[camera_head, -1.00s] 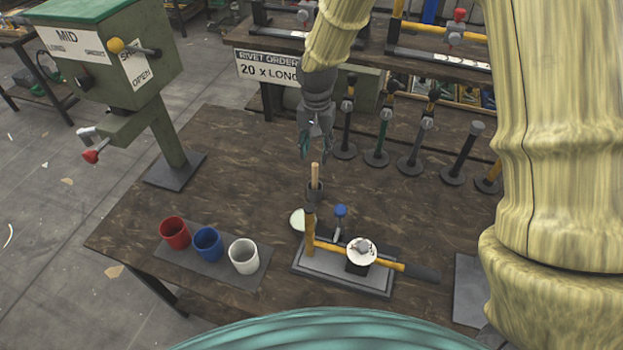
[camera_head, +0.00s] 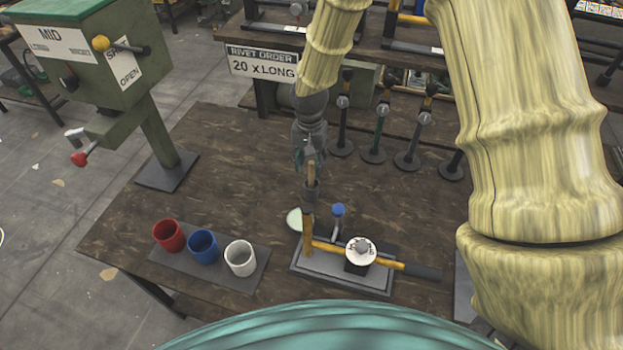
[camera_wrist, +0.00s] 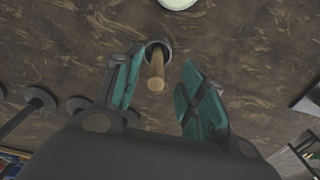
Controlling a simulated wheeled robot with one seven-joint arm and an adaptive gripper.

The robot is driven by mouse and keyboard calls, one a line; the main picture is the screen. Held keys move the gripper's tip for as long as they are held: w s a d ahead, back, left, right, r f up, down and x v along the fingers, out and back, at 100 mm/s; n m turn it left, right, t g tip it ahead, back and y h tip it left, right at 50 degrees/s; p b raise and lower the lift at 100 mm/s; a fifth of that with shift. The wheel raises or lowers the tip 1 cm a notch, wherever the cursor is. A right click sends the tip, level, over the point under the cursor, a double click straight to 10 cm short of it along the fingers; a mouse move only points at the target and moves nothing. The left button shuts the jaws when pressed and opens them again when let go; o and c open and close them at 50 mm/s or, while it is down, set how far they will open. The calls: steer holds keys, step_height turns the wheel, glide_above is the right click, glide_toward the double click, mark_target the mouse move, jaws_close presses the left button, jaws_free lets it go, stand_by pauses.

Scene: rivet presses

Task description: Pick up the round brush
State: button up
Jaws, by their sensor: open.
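What I take for the round brush shows as an upright light wooden handle (camera_head: 310,176), standing in a dark round collar or holder (camera_head: 311,196). Its bristles are not visible. In the wrist view, the handle (camera_wrist: 156,72) points up toward the camera, between and ahead of the two teal fingers. My gripper (camera_head: 308,156) is just above and around the handle top in the head view. In the wrist view, my gripper (camera_wrist: 162,90) is open, with the handle closer to the left finger and a gap to the right one.
A grey base plate (camera_head: 300,266) with yellow-handled tools and a white-topped dark block (camera_head: 361,250) stands close in front. A pale round dish (camera_head: 294,219) is beside it. Red, blue and white cups (camera_head: 240,258) stand left. Several dark posts (camera_head: 375,145) line the back.

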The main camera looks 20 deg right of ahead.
mark_target(312, 174)
steer(key=shift+w+d+f+p, duration=0.1)
steer(key=shift+d+f+p, duration=0.05)
steer(key=shift+f+p, duration=0.55)
steer(key=shift+w+d+f+p, duration=0.15)
steer(key=shift+f+p, duration=0.3)
steer(key=shift+f, duration=0.3)
steer(key=shift+s+f+p, duration=0.1)
steer(key=shift+f+p, duration=0.25)
steer(key=shift+f, duration=0.85)
jaws_close()
